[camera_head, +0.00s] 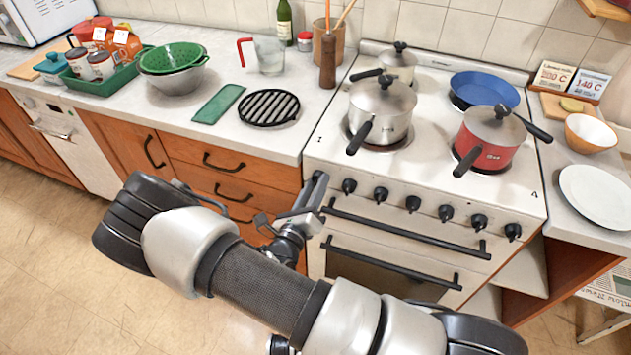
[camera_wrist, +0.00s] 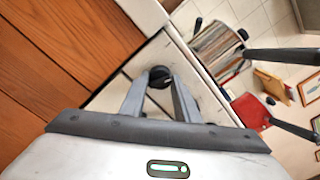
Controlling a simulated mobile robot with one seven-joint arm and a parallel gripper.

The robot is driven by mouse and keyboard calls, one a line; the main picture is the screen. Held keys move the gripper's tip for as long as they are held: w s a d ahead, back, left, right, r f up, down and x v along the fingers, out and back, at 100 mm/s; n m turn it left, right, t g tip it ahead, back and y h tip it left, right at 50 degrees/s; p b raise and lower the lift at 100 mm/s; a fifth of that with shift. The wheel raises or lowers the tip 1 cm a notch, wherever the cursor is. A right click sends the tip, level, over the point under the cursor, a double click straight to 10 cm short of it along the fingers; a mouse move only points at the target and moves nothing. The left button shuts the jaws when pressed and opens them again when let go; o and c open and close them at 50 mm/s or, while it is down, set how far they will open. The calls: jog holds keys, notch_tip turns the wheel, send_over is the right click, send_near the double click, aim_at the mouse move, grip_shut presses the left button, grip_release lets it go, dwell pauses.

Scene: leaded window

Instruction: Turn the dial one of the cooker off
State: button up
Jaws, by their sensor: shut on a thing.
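The white cooker (camera_head: 330,160) has a row of black dials (camera_head: 412,203) along the front panel below the hob. My gripper (camera_head: 316,186) is at the left end of that row. In the wrist view my gripper (camera_wrist: 160,80) is shut on a round black dial (camera_wrist: 160,72), one finger on each side, near the cooker's left front corner. In the head view this held dial is hidden by my gripper. The dial to its right (camera_head: 348,186) shows free. A small mark like a 1 stands on the hob's left edge. I cannot read the dial's setting.
A steel pot (camera_head: 383,100), a red pan (camera_head: 490,140) and a blue pan (camera_head: 485,91) stand on the hob, the steel and red handles pointing forward. Oven door handles (camera_head: 405,228) lie below the dials. Wooden drawers (camera_head: 235,175) are left of the cooker.

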jog(key=shift+n+p, duration=0.65)
jog(key=shift+n, duration=1.35)
jog(key=o, duration=1)
jog(key=shift+o, duration=0.2)
jog(key=shift+s, duration=0.1)
jog(key=v, duration=1.7)
jog(key=shift+s, duration=0.15)
jog(key=shift+r, duration=0.1)
